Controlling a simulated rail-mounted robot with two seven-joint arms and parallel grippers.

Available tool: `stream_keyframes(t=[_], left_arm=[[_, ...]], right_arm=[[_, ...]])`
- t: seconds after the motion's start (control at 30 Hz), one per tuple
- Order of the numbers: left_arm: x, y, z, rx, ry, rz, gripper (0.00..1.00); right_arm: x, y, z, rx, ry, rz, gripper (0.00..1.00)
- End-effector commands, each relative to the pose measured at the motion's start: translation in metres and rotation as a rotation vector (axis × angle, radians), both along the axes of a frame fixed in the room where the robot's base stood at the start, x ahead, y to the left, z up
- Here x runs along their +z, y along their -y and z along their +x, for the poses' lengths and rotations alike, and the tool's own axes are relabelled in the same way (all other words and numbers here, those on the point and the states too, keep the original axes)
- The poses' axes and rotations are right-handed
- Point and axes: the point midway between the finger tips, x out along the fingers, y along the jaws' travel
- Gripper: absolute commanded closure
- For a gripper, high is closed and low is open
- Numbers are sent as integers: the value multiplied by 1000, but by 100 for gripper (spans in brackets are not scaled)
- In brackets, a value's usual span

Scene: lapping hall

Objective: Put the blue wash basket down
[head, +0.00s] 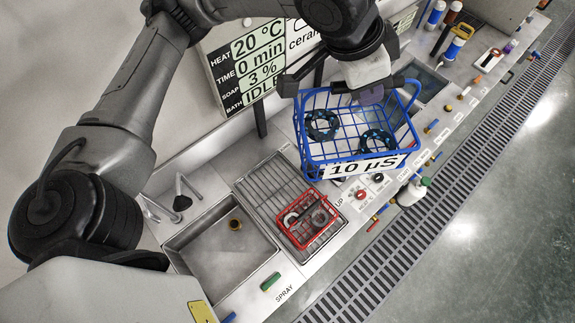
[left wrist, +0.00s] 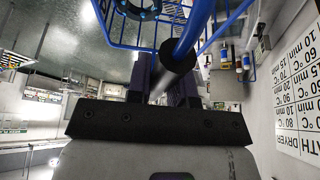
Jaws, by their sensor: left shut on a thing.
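The blue wash basket (head: 318,153) is a wire basket with a white "10 µS" label on its front. Several dark ring-shaped parts lie in it. My left gripper (head: 366,92) is shut on the basket's handle, and the basket appears to hang above the wash bench. In the left wrist view the gripper fingers (left wrist: 176,84) close around a dark grip on the blue handle (left wrist: 197,30), with the blue basket wires (left wrist: 128,30) beyond. My right gripper is not in view.
A red wire basket (head: 304,240) with parts stands on the drain grating (head: 262,188). Left of it is an empty sink (head: 218,262) with a tap. A display board (head: 245,62) stands behind. Bottles (head: 436,14) are at the far end, and a floor drain (head: 440,175) runs along the front.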

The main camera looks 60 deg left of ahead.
Motion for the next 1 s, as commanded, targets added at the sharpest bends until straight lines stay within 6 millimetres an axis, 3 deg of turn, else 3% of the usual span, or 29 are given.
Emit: stream_keyframes(t=[0.03,0.5,0.77,1.0], left_arm=[[-22,-3,4,-40,-7,-5,100],[-173,-44,33,-427,-5,-5,100],[-266,-80,33,-597,-5,-4,100],[-353,-121,20,-739,-5,-4,100]], right_arm=[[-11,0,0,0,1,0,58],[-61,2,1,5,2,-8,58],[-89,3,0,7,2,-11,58],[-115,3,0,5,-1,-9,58]])
